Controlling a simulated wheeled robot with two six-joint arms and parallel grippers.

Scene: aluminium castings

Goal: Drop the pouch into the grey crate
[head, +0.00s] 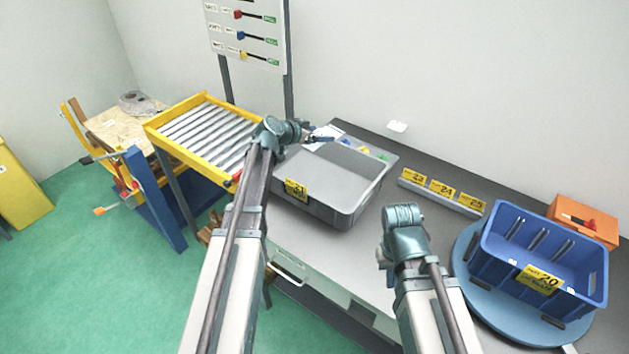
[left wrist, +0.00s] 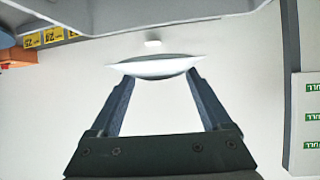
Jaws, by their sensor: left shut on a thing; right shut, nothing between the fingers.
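A white pouch (left wrist: 155,67) is pinched between the fingertips of my left gripper (left wrist: 158,80) in the left wrist view. In the head view the left gripper (head: 322,138) is at the back left rim of the grey crate (head: 338,214), and the white pouch (head: 327,131) shows beside its fingers. The pouch is held up, partly hidden by the gripper. The grey crate stands on the grey bench with a yellow label 21 on its front wall. Its visible floor looks bare. My right gripper (head: 391,280) points down over the bench, shut and empty, right of the crate.
A blue crate (head: 498,262) labelled 20 stands on a round blue turntable (head: 467,290) at the right, with an orange box (head: 585,222) behind. A rail with yellow labels (head: 440,192) lies between the crates. A yellow-framed roller conveyor (head: 205,133) is at the left.

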